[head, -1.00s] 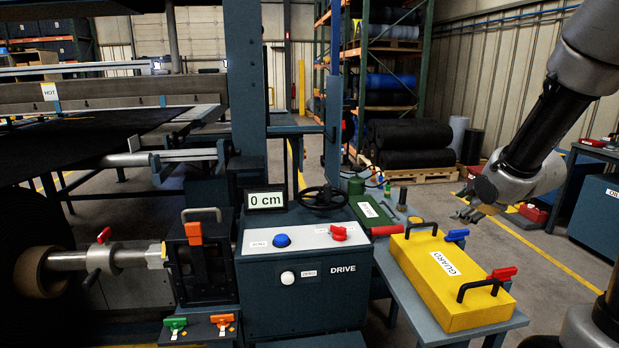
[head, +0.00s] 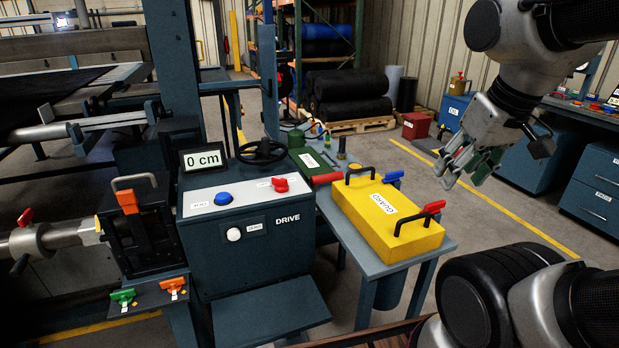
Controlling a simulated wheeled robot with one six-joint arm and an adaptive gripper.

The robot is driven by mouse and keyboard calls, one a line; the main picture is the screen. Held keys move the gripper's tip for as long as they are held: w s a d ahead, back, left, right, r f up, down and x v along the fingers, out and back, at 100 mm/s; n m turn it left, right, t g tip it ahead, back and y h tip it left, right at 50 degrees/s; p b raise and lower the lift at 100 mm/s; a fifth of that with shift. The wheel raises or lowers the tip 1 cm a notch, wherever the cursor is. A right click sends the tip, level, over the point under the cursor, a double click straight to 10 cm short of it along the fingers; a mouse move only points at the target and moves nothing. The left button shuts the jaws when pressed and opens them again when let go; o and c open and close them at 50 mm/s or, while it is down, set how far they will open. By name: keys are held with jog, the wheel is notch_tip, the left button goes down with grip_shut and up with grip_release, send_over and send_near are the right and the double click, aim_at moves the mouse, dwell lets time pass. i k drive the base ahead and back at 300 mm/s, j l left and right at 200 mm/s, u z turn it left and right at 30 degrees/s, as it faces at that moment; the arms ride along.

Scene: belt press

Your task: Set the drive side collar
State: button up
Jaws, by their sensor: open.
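The drive side collar (head: 38,240) appears to be the light metal ring on the horizontal shaft (head: 75,236) at the left edge. It has a red lever (head: 25,217) on top and a dark handle below. The shaft ends at a dark block with an orange latch (head: 127,201). The drive console (head: 245,245) has a "0 cm" display (head: 203,159), a blue button (head: 223,198), a red knob and a handwheel (head: 262,152). My gripper (head: 462,180) is open and empty at the upper right, in the air beyond the yellow guard, far from the collar.
The yellow guard (head: 372,220), with black handles and red and blue latches, lies on a side table (head: 395,268). Green and orange clips (head: 123,298) sit on a ledge below the block. A step (head: 265,325) juts out before the console.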

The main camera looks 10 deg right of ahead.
aim_at(26, 246)
jog(key=u, duration=1.55)
jog(key=i+j+u, duration=0.45)
jog(key=i, duration=0.15)
jog(key=l, duration=0.1)
